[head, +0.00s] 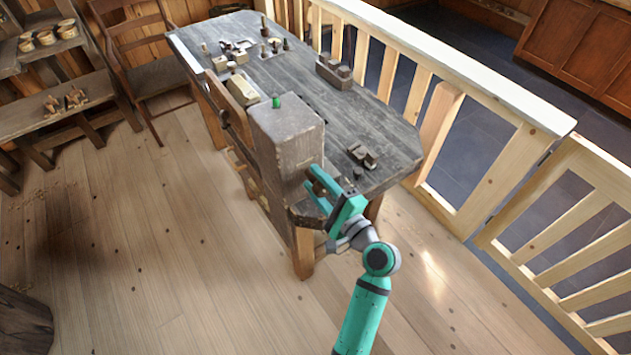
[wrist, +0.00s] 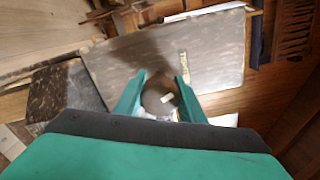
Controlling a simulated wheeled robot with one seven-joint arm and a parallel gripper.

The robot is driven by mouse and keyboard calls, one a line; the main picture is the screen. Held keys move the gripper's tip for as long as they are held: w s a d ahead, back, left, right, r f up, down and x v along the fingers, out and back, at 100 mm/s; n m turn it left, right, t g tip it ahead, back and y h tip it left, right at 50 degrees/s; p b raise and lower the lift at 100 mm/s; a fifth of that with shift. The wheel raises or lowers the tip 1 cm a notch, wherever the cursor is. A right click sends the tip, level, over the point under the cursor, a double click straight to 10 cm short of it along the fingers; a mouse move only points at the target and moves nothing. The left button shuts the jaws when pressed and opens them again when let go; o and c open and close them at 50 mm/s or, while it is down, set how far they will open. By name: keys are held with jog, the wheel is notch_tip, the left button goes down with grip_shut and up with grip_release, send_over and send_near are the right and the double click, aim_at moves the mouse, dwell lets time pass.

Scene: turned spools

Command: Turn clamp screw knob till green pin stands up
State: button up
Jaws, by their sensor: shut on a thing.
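The grey, weathered clamp block (head: 290,145) stands at the near end of the workbench; its side face fills much of the wrist view (wrist: 215,50). A short green pin (head: 277,101) shows above its top. The round brown knob (head: 322,186) is on the block's right side. In the wrist view the knob (wrist: 158,97) sits between the two green fingers and bears a small pale mark. My gripper (head: 316,186) is shut on the knob, with a finger on each side. The fingers partly hide the knob in the head view.
The grey workbench (head: 330,110) carries small blocks and tools, including a dark wooden piece (head: 362,156) close to my gripper. A pale railing (head: 450,110) runs along the right. A chair (head: 140,50) and shelves stand at left. Open plank floor (head: 160,250) lies in front.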

jog(key=shift+d+f+m, duration=0.15)
jog(key=shift+m, duration=0.55)
jog(key=o, duration=1)
jog(key=shift+o, duration=0.2)
jog(key=shift+s, duration=0.1)
jog(key=v, duration=1)
jog(key=shift+s+d, duration=0.25)
jog(key=shift+s, duration=0.05)
